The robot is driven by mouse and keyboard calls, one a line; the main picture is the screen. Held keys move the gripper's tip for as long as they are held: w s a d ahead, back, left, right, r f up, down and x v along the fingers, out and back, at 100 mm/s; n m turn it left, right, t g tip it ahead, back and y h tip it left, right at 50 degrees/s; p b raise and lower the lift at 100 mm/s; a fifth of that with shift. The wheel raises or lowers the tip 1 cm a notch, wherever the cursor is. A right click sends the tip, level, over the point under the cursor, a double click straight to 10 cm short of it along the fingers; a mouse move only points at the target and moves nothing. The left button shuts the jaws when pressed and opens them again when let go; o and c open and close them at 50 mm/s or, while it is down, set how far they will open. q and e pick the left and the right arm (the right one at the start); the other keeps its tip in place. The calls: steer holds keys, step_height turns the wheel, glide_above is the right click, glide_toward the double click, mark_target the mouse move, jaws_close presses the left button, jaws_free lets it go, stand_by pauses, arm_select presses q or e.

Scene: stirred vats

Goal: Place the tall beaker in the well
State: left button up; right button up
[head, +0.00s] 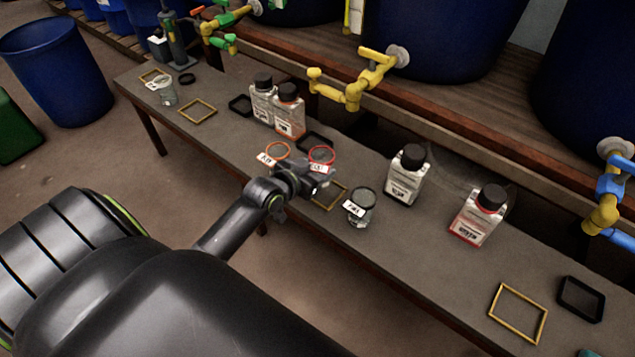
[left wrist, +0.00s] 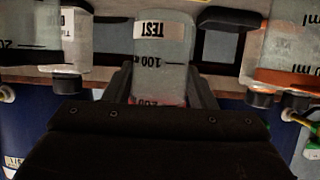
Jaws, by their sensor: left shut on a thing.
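My left gripper (head: 312,182) is over the middle of the bench. It is shut on a clear beaker with a red rim (head: 321,155) and a white label. In the left wrist view this beaker (left wrist: 160,65) stands between the two fingers, upside down in the picture, with a TEST label and 100 and 200 marks; it looks like the tall beaker. An orange-rimmed vessel (head: 277,150) is just left of it, and a grey-rimmed beaker (head: 361,212) stands to the right. Square yellow (head: 344,197) and black (head: 322,139) frames lie nearby; I cannot tell which is the well. My right gripper is out of view.
White bottles with black caps stand behind on the bench (head: 420,245): a pair (head: 290,121), one at the middle right (head: 404,186) and one further right (head: 477,224). A yellow tap (head: 353,94) overhangs the back edge.

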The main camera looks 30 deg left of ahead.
arm_select(q)
step_height(320, 180, down, 4)
steer(key=shift+r+b, duration=0.25)
steer(key=shift+b, duration=0.35)
steer(key=shift+f, duration=0.35)
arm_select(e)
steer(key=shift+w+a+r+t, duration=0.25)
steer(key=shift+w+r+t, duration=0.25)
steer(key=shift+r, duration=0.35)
arm_select(q)
steer(key=shift+f, duration=0.1)
steer(key=shift+f+b, duration=0.15)
steer(key=shift+b, duration=0.15)
steer(key=o, duration=1)
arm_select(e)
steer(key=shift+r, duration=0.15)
